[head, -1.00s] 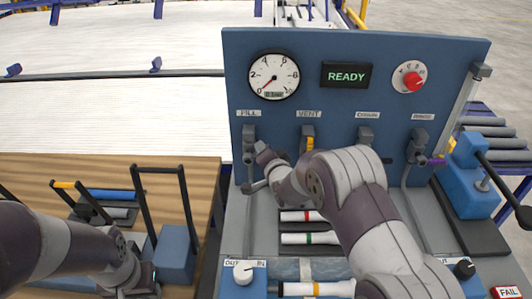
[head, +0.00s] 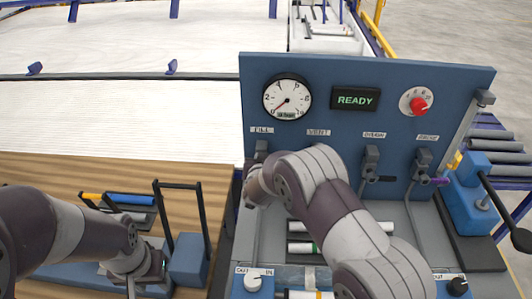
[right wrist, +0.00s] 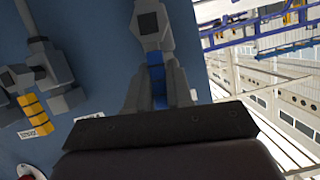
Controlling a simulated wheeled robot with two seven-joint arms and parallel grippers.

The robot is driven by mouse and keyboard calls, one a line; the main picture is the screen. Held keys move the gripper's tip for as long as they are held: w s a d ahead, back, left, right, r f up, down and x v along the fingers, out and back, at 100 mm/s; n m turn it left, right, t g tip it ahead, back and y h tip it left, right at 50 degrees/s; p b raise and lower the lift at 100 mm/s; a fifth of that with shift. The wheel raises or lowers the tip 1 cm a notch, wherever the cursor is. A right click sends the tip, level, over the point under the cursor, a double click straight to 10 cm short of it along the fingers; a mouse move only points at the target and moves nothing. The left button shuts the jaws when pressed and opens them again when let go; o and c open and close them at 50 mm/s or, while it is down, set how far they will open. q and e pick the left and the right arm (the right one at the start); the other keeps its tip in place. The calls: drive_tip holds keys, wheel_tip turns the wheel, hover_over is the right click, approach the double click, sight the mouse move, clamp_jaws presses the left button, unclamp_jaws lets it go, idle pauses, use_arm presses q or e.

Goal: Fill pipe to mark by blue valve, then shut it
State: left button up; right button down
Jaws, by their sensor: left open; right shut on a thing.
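The blue fill valve handle (right wrist: 157,82) sits between the fingers of my right gripper (right wrist: 157,95) in the right wrist view; the gripper is shut on it. In the head view, my right arm covers most of this valve (head: 262,148), under the FILL label. The round gauge (head: 287,97) has a red needle pointing to the lower left, near 0. The display (head: 355,98) reads READY. A pipe (head: 305,294) at the bottom is partly hidden by my arm. My left gripper (head: 138,285) is open and empty at the lower left.
The yellow vent handle (right wrist: 33,108) is close by on the blue panel (head: 330,72). Two more valves (head: 371,165) (head: 422,163) and a red knob (head: 418,104) are to the right. A wooden table (head: 215,185) with a rack is at the left.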

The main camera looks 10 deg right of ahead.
drive_tip(key=shift+a+n+h+p, duration=0.35)
drive_tip(key=shift+n+p, duration=0.15)
drive_tip(key=shift+p, duration=0.25)
drive_tip(key=c, duration=1.1)
unclamp_jaws()
drive_tip(key=b+v, duration=0.2)
drive_tip(key=v, duration=1)
drive_tip(key=shift+s+r, duration=0.25)
